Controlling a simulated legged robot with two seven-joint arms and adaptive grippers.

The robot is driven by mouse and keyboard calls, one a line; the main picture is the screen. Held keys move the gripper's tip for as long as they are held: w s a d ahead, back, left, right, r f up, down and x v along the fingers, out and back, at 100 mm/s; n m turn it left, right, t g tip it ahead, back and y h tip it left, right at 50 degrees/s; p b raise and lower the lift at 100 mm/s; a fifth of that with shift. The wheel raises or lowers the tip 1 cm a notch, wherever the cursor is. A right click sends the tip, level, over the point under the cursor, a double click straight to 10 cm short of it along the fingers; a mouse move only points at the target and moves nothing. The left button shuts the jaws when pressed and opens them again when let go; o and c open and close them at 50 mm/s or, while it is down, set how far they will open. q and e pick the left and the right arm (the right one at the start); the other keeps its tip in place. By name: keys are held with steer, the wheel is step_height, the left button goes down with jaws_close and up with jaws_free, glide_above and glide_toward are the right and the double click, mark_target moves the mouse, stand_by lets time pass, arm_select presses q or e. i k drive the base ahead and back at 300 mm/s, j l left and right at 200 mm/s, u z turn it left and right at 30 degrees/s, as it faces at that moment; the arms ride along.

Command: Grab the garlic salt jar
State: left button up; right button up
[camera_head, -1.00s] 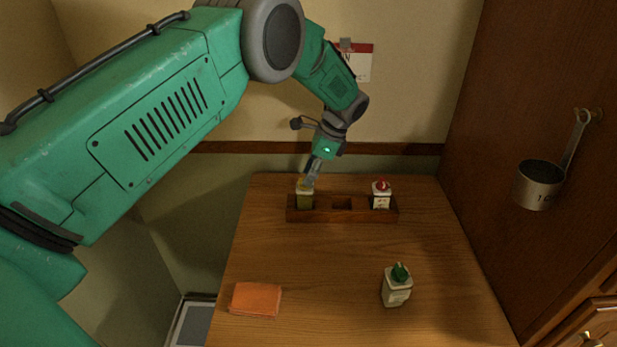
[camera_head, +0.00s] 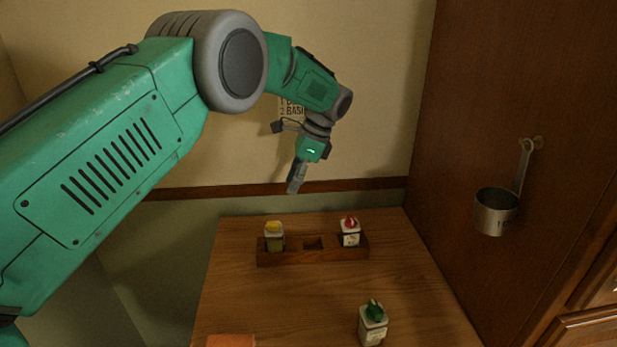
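Three small jars show, and I cannot read which is garlic salt. A yellow-lidded jar (camera_head: 274,237) stands in the left slot of a wooden rack (camera_head: 312,256). A red-lidded jar (camera_head: 350,233) stands in the right slot; the middle slot is empty. A green-lidded white jar (camera_head: 373,325) stands on the counter in front of the rack. My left gripper (camera_head: 294,188) points down above and behind the rack, apart from all jars, with nothing visible in it. Its fingers overlap from this angle, so its opening is unclear. My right gripper is out of view.
An orange cloth or sponge (camera_head: 231,341) lies at the front left, cut by the frame. A metal measuring cup (camera_head: 496,211) hangs on the wooden cabinet side at the right. The wooden counter (camera_head: 290,300) is clear between the rack and front items. A partly hidden label (camera_head: 293,108) is on the wall.

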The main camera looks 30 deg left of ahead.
mark_target(369, 333)
steer(key=k+l, duration=0.2)
steer(key=l, duration=0.15)
steer(key=k+l, duration=0.15)
steer(key=l, duration=0.25)
steer(key=k+l, duration=0.2)
steer(key=l, duration=0.15)
steer(key=k+l, duration=0.15)
steer(key=l, duration=0.25)
steer(key=k+l, duration=0.2)
steer(key=l, duration=0.15)
